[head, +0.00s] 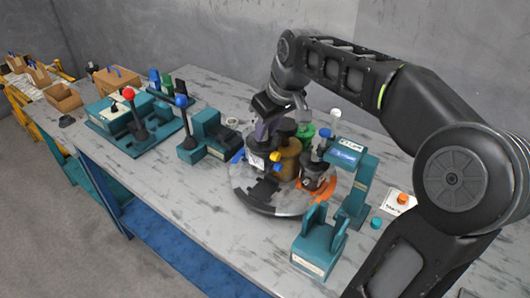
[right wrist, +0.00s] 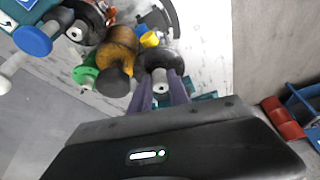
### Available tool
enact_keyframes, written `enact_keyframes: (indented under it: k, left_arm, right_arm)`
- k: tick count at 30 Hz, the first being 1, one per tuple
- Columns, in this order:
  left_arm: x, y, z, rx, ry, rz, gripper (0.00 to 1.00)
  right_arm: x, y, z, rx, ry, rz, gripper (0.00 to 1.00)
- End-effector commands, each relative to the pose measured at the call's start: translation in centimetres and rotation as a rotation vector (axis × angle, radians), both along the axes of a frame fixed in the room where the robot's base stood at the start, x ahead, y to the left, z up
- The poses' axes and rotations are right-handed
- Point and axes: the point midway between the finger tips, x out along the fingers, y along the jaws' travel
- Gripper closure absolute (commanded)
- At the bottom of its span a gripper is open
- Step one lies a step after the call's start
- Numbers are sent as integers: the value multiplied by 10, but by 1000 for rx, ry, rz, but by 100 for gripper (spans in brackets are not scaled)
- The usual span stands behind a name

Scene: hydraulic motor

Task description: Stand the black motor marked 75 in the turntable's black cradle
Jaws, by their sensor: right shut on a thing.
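My right gripper (head: 264,130) reaches down over the turntable (head: 244,198), its purple fingers shut on a black motor (head: 256,160) with a white label. The label's number is too small to read. In the right wrist view the fingers (right wrist: 170,92) grip the black motor (right wrist: 158,58) at its end. It hangs upright or nearly so over the turntable's left side; I cannot tell whether it touches. A black cradle part (head: 262,191) shows on the turntable in front of it. My left gripper is out of view.
A brown-yellow motor (head: 287,162) stands close beside the held one, with a green part (head: 303,132) behind. A dark motor (head: 314,176) stands by the orange cradle (head: 326,190). Teal fixtures (head: 318,243) flank the turntable's right side; a teal lever box (head: 206,136) stands left.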

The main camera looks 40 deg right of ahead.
Motion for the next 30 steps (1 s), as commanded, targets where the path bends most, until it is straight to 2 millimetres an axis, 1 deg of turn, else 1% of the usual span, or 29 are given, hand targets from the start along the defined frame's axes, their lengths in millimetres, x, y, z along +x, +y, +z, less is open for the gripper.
enact_keyframes:
  k: [6,9,12,20,22,30]
  left_arm:
    - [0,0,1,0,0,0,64]
    - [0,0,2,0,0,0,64]
    - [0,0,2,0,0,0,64]
    - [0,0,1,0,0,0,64]
    - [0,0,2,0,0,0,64]
    - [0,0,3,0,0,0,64]
  right_arm:
    - [0,0,-32,0,-4,-1,100]
    - [1,0,-42,0,-5,-1,100]
    - [1,0,-46,-1,-7,-2,100]
    - [2,0,-46,-2,-7,-1,100]
    - [1,0,-49,-1,-6,-2,100]
    - [1,0,-78,-1,-5,0,100]
